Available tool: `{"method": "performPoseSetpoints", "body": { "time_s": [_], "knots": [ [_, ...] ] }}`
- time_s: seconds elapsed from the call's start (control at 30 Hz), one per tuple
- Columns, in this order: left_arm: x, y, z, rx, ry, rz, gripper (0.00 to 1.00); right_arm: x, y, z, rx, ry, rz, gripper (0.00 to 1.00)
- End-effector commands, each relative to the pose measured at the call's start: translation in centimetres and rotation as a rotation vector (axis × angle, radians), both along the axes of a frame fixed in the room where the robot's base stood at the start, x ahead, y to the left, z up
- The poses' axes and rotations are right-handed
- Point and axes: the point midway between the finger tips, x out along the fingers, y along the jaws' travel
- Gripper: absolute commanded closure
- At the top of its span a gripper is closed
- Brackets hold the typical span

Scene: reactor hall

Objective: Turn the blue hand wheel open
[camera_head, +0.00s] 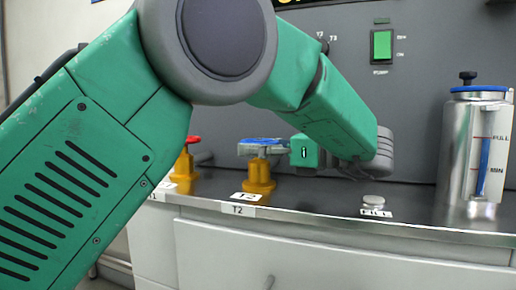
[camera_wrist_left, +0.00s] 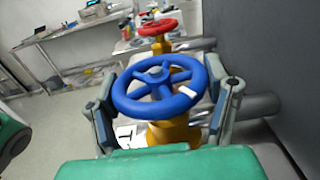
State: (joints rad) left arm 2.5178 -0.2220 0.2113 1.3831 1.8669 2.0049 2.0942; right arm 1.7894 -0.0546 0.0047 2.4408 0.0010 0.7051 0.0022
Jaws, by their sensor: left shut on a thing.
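The blue hand wheel (camera_head: 258,141) sits level on a yellow valve body (camera_head: 259,178) at the counter's front, behind the T2 label. In the left wrist view the wheel (camera_wrist_left: 158,73) shows its spokes, hub and a white mark on the right of its rim. My left gripper (camera_head: 268,148) reaches it from the right. In the wrist view its two grey fingers (camera_wrist_left: 163,98) are on opposite sides of the rim, shut on the wheel. Part of the rim is hidden by the gripper in the head view. My right gripper is not in view.
A red hand wheel (camera_wrist_left: 157,27) on another yellow valve stands beyond the blue one. A metal tank (camera_head: 470,150) with a sight gauge stands at the right. A round button (camera_head: 374,200) sits by the counter edge. A grey panel with a green switch (camera_head: 382,44) rises behind.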

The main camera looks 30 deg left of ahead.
Motion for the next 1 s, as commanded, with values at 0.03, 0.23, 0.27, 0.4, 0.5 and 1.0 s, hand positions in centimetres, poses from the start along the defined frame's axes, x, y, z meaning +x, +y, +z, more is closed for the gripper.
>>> {"method": "performPoseSetpoints", "body": {
  "time_s": [0.03,0.23,0.27,0.4,0.5,1.0],
  "knots": [
    [0.1,0.0,0.25,0.005,-0.006,0.012,0.59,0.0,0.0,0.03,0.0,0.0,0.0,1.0],
    [0.07,0.04,0.23,0.004,-0.004,0.048,0.59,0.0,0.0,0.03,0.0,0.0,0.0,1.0],
    [0.07,0.05,0.24,0.004,-0.004,0.05,0.59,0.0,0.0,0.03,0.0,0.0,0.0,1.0],
    [0.06,0.06,0.24,0.003,-0.003,0.056,0.59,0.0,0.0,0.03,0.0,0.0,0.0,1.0],
    [0.06,0.07,0.23,0.003,-0.003,0.056,0.59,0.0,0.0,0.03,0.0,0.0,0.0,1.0],
    [-0.01,0.05,0.16,0.001,-0.001,0.057,0.11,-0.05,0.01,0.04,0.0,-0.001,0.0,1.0]
  ]
}}
